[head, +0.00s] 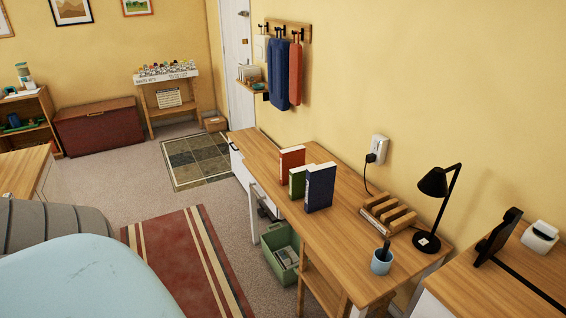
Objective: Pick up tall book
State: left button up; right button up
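Three books stand upright on the wooden desk (262,160) against the right wall. The dark blue book (320,188) is nearest and looks the tallest. The green book (298,181) stands just behind it and is partly hidden by it. The orange-red book (292,158) stands farther back, partly hidden by the green one. I cannot tell whether the books touch each other. Neither of my grippers is in view.
A slatted wooden rack (388,213), a black lamp (427,241) and a light blue cup (382,262) stand on the desk right of the books. A red striped rug (185,262) lies left.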

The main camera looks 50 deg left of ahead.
aim_at(320, 179)
jog(key=u, duration=1.3)
jog(key=i+j+u, duration=0.15)
jog(key=i+j, duration=0.15)
